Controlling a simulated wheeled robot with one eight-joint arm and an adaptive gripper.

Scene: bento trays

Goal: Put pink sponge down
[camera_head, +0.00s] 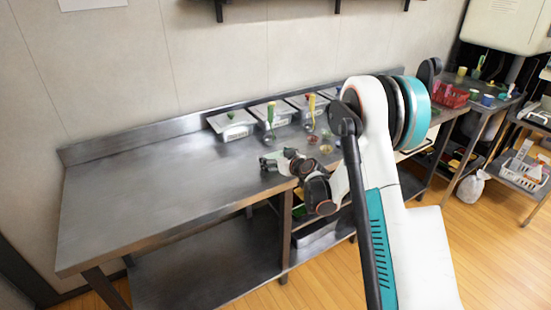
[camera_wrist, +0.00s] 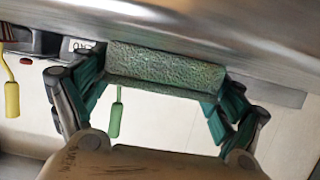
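My gripper (camera_wrist: 163,82) is shut on a rough-textured block that looks like a sponge (camera_wrist: 165,68), with one teal finger at each end of it. The block looks grey-green in the wrist view, and no pink sponge can be made out. In the head view, my gripper (camera_head: 275,162) is over the right part of the long steel table (camera_head: 150,195), near its front edge. The held block is too small and covered there to tell clearly. I cannot tell whether it touches the tabletop.
Several steel containers (camera_head: 232,124) with green- and yellow-handled utensils stand along the back of the table, behind my gripper. Small bowls (camera_head: 326,149) sit to the right of it. The left part of the tabletop is bare. A red basket (camera_head: 452,96) stands further right.

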